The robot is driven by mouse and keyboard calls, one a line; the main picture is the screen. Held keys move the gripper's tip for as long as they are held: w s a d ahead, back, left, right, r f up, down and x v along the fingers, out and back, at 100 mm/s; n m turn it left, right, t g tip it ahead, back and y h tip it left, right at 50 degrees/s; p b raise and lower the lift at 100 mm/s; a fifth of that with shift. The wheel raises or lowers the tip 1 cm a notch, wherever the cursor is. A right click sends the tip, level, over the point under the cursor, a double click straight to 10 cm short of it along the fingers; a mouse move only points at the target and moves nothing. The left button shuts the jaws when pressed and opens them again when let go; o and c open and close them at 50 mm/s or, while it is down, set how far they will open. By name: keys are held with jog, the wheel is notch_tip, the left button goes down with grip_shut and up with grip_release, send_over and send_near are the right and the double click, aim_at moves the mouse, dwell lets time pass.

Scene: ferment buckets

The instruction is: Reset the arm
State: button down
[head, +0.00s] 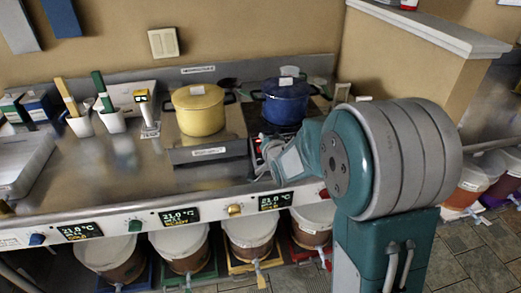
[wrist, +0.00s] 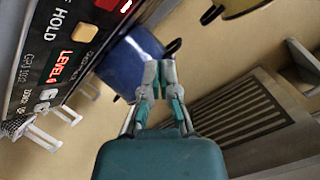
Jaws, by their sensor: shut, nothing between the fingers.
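My gripper (wrist: 159,82) is in the middle of the wrist view, its two grey-and-teal fingers closed together and empty. In the head view my arm is stretched out over the front of the counter, and its end is largely hidden behind my own arm links. A blue lidded pot (head: 285,103) stands beyond it at the back of the counter. In the wrist view the blue pot (wrist: 120,68) appears behind the fingertips; I cannot tell the gap.
A yellow pot (head: 199,110) stands left of the blue one. A black control panel (wrist: 62,55) with red lit text is near my gripper. White cups (head: 110,121) with handled tools stand at the left. Several buckets (head: 178,246) hang or stand below the counter front. The counter middle (head: 120,168) is clear.

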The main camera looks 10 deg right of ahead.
dwell(0.5)
jog(key=s+r+n+g, duration=0.2)
jog(key=s+g, duration=0.1)
jog(key=s, duration=0.8)
jog(key=s+r+n+g, duration=0.2)
jog(key=s+n+g, duration=0.1)
jog(key=s, duration=0.9)
jog(key=s+r+n+g+h, duration=0.1)
jog(key=s+r+n+g, duration=0.1)
jog(key=s, duration=0.9)
jog(key=shift+s+r+n+g, duration=0.3)
jog(key=shift+r+g, duration=0.2)
jog(key=shift+g, duration=0.2)
